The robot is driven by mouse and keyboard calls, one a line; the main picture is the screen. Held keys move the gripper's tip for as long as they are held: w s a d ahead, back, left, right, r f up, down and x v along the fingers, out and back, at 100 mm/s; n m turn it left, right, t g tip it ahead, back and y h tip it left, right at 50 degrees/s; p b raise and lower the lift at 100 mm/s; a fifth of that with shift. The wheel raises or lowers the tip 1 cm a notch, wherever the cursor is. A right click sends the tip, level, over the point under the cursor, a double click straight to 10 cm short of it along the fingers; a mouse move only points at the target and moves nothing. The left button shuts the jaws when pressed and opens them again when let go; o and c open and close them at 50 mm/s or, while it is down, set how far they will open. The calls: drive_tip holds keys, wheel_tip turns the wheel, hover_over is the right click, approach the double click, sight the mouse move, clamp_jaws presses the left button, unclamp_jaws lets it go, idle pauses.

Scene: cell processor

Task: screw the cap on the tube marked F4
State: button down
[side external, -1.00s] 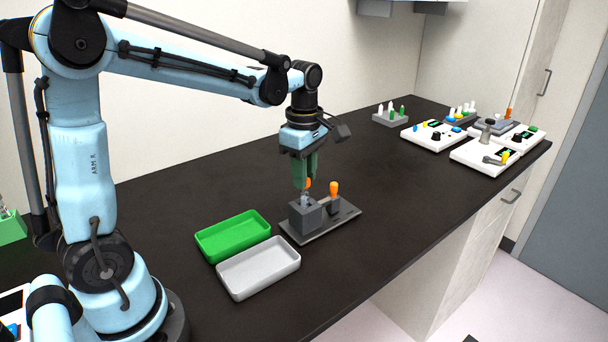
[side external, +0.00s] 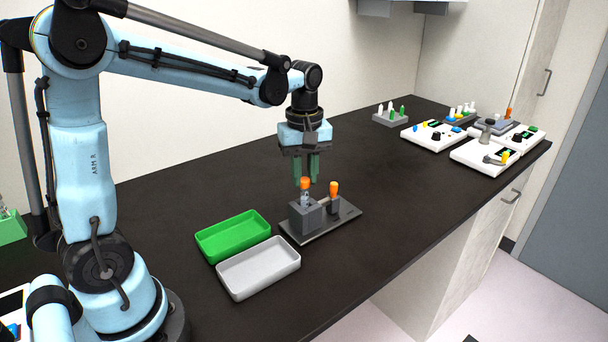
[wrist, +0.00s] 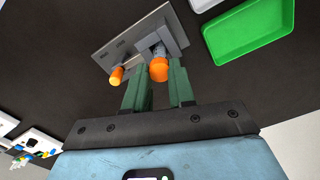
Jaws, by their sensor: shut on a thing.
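A tube (side external: 304,199) stands upright in the grey block (side external: 300,218) on a dark base plate (side external: 318,232). An orange cap (side external: 305,184) sits at the tube's top; I cannot tell how far it is threaded. My gripper (side external: 306,181) points straight down above the block, its green fingers shut on this cap. In the wrist view the orange cap (wrist: 158,69) shows between the two fingertips, with the tube partly hidden behind it. No marking on the tube can be read.
A second orange-topped piece (side external: 334,189) stands on the plate just right of the block. A green tray (side external: 233,250) and a grey tray (side external: 258,287) lie to the left. White devices (side external: 434,145) and racks stand far right. The counter between is clear.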

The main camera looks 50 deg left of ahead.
drive_tip(key=c, duration=0.9)
unclamp_jaws()
drive_tip(key=shift+o, duration=0.2)
wheel_tip(320, 180, up, 12)
drive_tip(key=shift+c, duration=0.5)
